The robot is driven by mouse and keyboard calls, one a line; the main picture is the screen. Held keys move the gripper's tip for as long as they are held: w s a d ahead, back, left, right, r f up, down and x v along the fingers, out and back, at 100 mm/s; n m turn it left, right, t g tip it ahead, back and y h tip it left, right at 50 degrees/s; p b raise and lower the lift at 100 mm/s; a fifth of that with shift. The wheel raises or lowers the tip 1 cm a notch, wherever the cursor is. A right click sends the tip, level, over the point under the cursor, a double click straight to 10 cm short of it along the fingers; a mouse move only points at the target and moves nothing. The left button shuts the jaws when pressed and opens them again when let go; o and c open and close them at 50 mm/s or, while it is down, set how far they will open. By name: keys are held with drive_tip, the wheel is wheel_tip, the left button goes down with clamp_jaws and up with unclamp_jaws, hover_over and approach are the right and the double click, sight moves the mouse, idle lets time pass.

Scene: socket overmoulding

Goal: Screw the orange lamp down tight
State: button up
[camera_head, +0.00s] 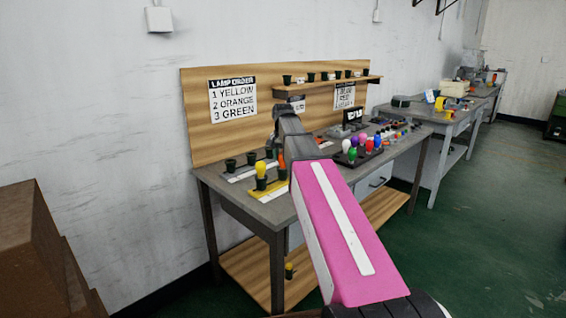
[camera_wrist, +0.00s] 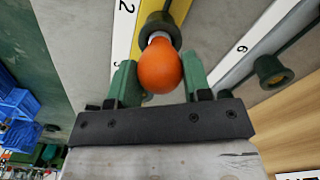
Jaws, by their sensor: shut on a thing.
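The orange lamp (camera_wrist: 160,66) is between the two green fingers of my gripper (camera_wrist: 159,63), which is shut on it. Its pale neck is at the mouth of a dark socket (camera_wrist: 161,25) on a yellow strip (camera_wrist: 128,28). I cannot tell how deep the neck sits. In the head view, a bit of the orange lamp (camera_head: 281,160) shows beside my arm, which hides most of the gripper. A yellow lamp (camera_head: 261,169) stands in a socket on the yellow strip (camera_head: 266,189) at the bench's front left.
Empty dark sockets (camera_head: 231,164) stand on a strip behind. Several coloured lamps (camera_head: 352,153) stand in a rack to the right. A shelf (camera_head: 325,84) with more sockets is on the back panel. Another empty socket (camera_wrist: 270,70) is close on the right in the wrist view.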

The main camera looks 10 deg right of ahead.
drive_tip(key=m, duration=0.4)
drive_tip(key=shift+m, duration=0.4)
drive_tip(key=shift+m, duration=0.4)
drive_tip(key=o, duration=0.4)
drive_tip(key=shift+m, duration=0.5)
drive_tip(key=o, duration=0.5)
